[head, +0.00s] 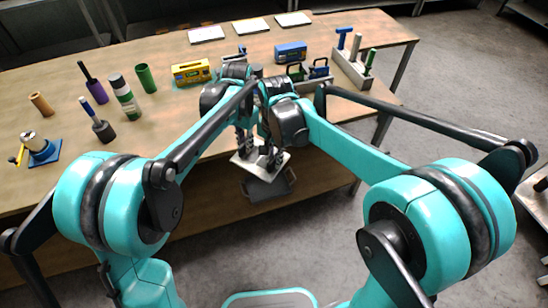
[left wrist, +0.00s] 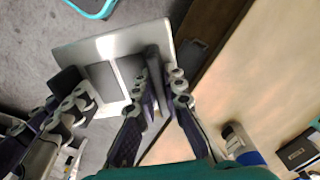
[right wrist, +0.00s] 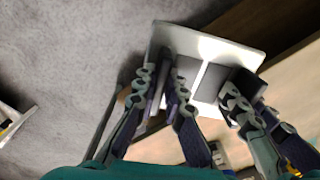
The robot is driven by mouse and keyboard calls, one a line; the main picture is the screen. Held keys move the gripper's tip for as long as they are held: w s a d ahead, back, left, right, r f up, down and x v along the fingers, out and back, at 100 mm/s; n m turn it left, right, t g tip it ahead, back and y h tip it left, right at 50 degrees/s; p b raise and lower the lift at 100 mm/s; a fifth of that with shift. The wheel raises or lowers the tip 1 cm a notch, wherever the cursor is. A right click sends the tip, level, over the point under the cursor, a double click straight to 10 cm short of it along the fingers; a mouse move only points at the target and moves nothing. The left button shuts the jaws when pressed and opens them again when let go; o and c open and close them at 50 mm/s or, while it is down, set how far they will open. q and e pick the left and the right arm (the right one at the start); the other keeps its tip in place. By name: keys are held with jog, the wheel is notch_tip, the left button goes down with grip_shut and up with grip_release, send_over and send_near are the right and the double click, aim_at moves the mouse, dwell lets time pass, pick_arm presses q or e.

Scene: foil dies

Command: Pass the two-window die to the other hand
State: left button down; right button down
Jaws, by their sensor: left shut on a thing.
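The two-window die is a pale metal plate (head: 275,163) with two dark windows, held out in front of the bench edge. It also shows in the left wrist view (left wrist: 88,52) and the right wrist view (right wrist: 180,38). A dark upright grip stands at each end. My left gripper (head: 243,148) is shut on one grip, seen close in the left wrist view (left wrist: 160,85). My right gripper (head: 270,155) has its fingers around the other grip, as the right wrist view (right wrist: 160,85) shows. Whether they press on it is unclear.
The wooden bench (head: 60,115) carries a yellow box (head: 191,72), a blue box (head: 291,52), a green cylinder (head: 146,78), a white-and-green bottle (head: 125,98) and a rack with posts (head: 352,66). A dark grey tray (head: 270,187) is below the die.

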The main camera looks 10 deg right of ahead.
pick_arm(q)
jog(key=c, duration=1.5)
grip_release()
jog(key=shift+d, duration=0.1)
jog(key=shift+c, duration=0.2)
notch_tip(320, 180, up, 11)
jog(key=shift+f, duration=0.1)
jog(key=s+a+n+t, duration=0.4)
jog(key=s+a, duration=0.6)
jog(key=s, duration=0.2)
jog(key=s+a+f+n+t, duration=0.3)
jog(key=s+a+f, duration=0.2)
jog(key=s+f, duration=0.2)
jog(key=shift+s+a+f+n, duration=0.25)
jog(key=shift+s+n, duration=0.15)
jog(key=shift+s, duration=0.6)
